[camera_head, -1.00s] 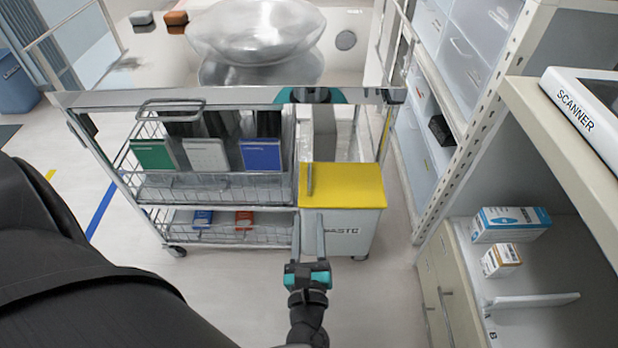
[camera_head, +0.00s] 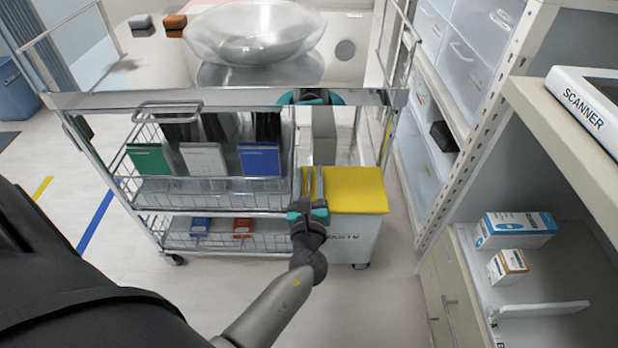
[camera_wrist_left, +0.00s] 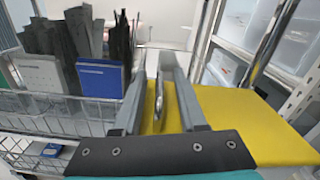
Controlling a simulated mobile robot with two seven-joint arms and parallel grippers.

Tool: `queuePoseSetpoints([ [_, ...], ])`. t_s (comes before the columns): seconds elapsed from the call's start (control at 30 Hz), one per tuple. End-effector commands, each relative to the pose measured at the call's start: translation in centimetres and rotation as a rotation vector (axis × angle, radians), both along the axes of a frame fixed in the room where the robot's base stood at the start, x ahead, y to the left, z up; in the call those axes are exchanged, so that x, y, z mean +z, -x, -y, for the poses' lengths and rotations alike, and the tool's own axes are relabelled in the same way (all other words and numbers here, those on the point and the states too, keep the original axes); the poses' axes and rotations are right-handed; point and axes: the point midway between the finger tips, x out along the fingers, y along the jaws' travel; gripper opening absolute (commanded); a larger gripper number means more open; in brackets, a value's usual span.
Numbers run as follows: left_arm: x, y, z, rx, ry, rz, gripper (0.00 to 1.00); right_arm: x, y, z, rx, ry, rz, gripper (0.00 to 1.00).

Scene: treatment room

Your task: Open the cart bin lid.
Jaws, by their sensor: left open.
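The bin (camera_head: 350,238) is a white box at the cart's right end, and its yellow lid (camera_head: 355,190) lies flat and closed on top. The lid also fills the right of the left wrist view (camera_wrist_left: 245,115). A thin upright grey handle (camera_wrist_left: 158,98) stands near the lid's left edge. My left gripper (camera_head: 312,172) is over that left part of the lid, its fingers pointing away from me. In the left wrist view its open fingers (camera_wrist_left: 155,85) stand on either side of the handle; I cannot tell whether they touch it. My right gripper is not in view.
The wire cart basket (camera_head: 215,190) with green, grey and blue folders is left of the bin. A metal rail (camera_head: 240,98) and a clear bowl (camera_head: 255,35) are beyond and above. Shelving (camera_head: 470,130) closes off the right. Open floor (camera_head: 130,250) lies at the left.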

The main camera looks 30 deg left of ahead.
Motion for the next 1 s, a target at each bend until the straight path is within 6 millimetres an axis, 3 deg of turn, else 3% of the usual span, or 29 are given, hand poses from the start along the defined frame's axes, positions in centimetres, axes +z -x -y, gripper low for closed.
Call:
queuePoseSetpoints([
  [0.13,0.01,0.02,-0.01,0.000,0.000,0.000,0.40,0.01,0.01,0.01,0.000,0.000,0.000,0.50],
  [0.5,-0.01,0.04,0.01,0.000,0.000,0.000,0.00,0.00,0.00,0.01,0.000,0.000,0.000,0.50],
  [1.0,-0.01,0.02,0.10,-0.001,0.001,0.000,0.00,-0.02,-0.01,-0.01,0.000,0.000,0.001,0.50],
])
